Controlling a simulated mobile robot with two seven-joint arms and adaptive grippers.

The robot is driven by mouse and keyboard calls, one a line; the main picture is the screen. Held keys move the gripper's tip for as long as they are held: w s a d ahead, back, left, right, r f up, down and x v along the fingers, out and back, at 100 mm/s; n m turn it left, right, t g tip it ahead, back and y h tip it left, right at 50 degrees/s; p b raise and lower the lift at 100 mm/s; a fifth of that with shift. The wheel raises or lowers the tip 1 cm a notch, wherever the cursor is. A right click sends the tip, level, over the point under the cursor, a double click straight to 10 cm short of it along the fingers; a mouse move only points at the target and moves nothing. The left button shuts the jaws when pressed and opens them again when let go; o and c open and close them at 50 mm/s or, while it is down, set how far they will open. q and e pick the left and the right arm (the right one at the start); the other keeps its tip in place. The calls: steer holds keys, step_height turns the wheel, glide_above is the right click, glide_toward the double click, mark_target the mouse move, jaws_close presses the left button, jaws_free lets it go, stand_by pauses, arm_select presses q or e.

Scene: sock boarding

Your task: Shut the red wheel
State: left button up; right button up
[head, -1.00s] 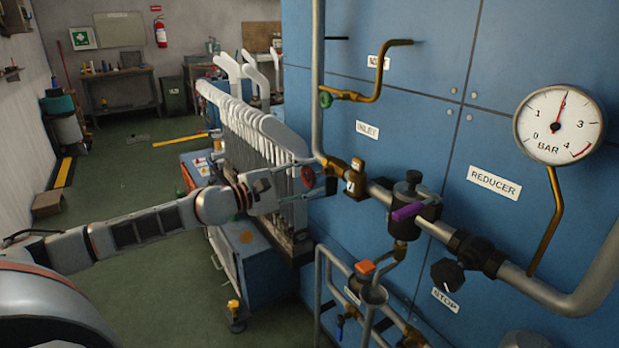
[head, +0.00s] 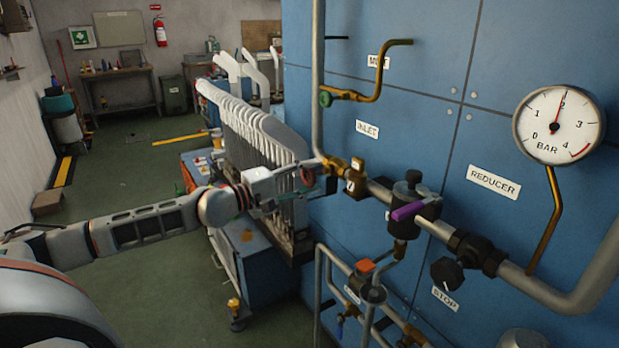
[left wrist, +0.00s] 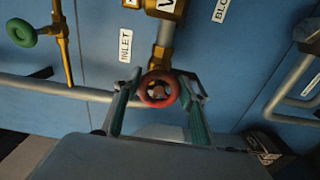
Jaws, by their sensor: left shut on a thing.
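The red wheel (left wrist: 159,89) sits at the end of a brass valve stem by the INLET label (left wrist: 125,45). In the head view the red wheel (head: 307,175) is small and partly covered by my fingers. My left gripper (left wrist: 163,82) is shut on the wheel, one finger on each side of its rim; in the head view the left gripper (head: 300,183) reaches it from the left. My right gripper is in neither view.
A green wheel (head: 325,98) is on a brass pipe above. A row of white sock boards (head: 255,130) stands close behind my left wrist.

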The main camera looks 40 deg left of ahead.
arm_select(q)
steer(key=o, duration=1.1)
steer(key=shift+v, duration=3)
glide_toward(307, 179)
steer(key=shift+s+a+r, duration=0.2)
steer(key=shift+s, duration=0.45)
